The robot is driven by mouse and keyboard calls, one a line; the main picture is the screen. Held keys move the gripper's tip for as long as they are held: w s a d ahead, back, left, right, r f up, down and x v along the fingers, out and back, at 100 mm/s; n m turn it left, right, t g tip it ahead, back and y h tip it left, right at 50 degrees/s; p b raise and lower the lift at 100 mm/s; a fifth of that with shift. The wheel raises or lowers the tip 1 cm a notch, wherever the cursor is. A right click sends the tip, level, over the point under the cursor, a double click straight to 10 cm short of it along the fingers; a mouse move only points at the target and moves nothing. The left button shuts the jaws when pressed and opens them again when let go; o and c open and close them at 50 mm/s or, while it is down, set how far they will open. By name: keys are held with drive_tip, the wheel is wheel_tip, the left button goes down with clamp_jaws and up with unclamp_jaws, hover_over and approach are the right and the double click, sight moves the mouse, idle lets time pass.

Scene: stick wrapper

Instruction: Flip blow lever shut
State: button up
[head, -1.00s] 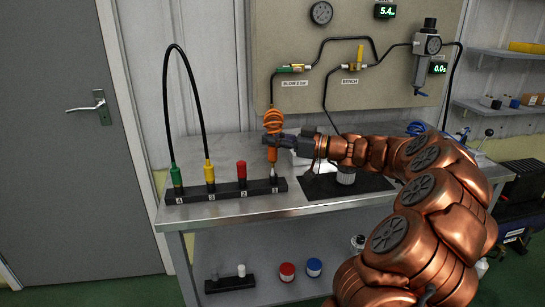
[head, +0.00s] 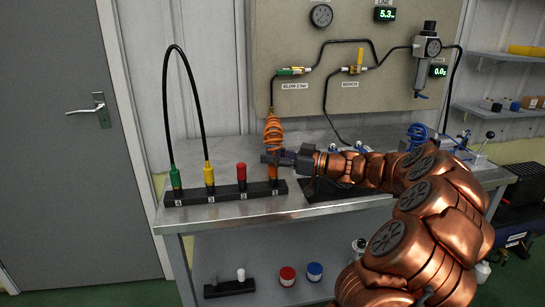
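The blow valve (head: 290,71) is on the beige panel, above a label reading BLOW 2 bar. Its green lever lies roughly level, along the pipe line. My gripper (head: 272,158) is well below it, at the right end of the black rack on the bench. It appears shut on the orange hose end (head: 274,172), which stands upright at the rack's last position. The orange coiled hose (head: 273,132) rises from there towards the blow valve. The fingertips are small and partly hidden against the hose end.
The black rack (head: 225,194) also holds green, yellow and red plugs. A black hose arches between green and yellow. The bench valve (head: 356,69), with an upright yellow lever, is right of the blow valve. A regulator (head: 427,52) hangs further right. The space before the panel is mostly clear.

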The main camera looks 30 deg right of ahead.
drive_tip(key=shift+r+p, duration=0.1)
drive_tip(key=shift+p, duration=0.8)
drive_tip(key=b+v, duration=0.1)
drive_tip(key=v, duration=0.7)
drive_tip(key=shift+f, duration=0.25)
